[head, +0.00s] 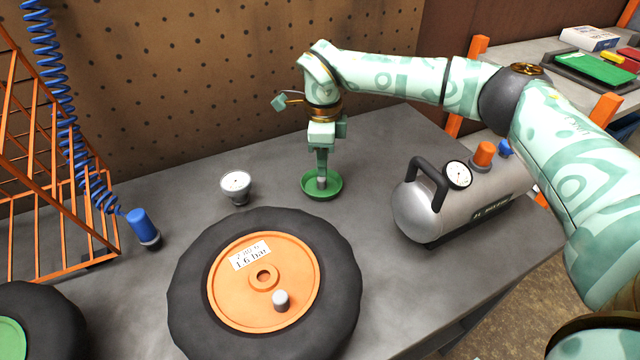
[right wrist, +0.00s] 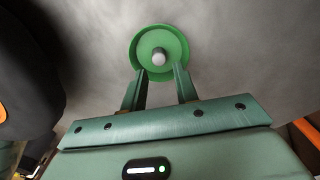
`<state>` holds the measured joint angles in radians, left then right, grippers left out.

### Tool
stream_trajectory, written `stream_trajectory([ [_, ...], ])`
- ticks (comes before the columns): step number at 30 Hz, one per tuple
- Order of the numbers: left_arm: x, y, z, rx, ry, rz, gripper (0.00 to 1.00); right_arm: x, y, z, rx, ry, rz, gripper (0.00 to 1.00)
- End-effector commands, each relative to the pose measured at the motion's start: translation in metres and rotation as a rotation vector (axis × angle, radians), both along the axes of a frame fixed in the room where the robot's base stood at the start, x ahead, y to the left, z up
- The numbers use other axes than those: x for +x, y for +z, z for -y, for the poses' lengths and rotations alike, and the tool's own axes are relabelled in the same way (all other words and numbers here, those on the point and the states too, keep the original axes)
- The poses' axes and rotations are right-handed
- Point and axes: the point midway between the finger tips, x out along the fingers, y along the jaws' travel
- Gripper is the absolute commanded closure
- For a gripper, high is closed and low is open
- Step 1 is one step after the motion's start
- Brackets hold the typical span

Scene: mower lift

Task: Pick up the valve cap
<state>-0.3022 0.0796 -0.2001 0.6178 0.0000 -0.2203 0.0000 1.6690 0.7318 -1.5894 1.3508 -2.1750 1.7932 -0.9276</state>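A small grey cap (head: 322,183) stands in a round green dish (head: 307,192) on the grey bench. My right gripper (head: 322,172) points straight down over the dish, its fingertips close to the cap. In the right wrist view the cap (right wrist: 158,57) shows as a pale round top inside the green dish (right wrist: 174,36). There my right gripper's fingers (right wrist: 160,70) stand apart, with clear space on both sides of the cap and no visible contact. Another grey cap-like piece (head: 281,298) sits on the orange hub of the wheel. My left gripper is not in view.
A black-tyred wheel (head: 190,290) lies in front of the dish. A silver air tank (head: 425,212) with a black handle is to the right. A blue hose fitting (head: 139,224) stands at the left by an orange rack.

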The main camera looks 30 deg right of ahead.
Motion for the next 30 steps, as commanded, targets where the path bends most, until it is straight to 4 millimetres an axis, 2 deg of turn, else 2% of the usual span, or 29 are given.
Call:
stream_trajectory([
  [4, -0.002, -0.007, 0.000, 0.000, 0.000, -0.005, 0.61, -0.001, -0.014, 0.001, 0.002, 0.001, -0.003, 0.70],
  [11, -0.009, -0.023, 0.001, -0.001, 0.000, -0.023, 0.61, -0.003, -0.053, 0.002, 0.001, 0.000, -0.005, 0.70],
  [18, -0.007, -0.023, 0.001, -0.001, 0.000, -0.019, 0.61, -0.003, -0.052, 0.002, 0.001, 0.001, 0.001, 0.70],
  [20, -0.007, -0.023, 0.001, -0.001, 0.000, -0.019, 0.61, -0.003, -0.052, 0.002, 0.001, 0.001, 0.001, 0.84],
  [21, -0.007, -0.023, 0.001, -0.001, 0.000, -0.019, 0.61, -0.003, -0.052, 0.002, 0.001, 0.001, 0.001, 0.95],
  [22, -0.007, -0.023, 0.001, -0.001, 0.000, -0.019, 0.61, -0.003, -0.052, 0.002, 0.001, 0.001, 0.001, 1.00],
  [30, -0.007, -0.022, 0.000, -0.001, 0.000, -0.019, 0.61, -0.002, -0.052, 0.002, 0.001, 0.000, 0.001, 1.00],
])
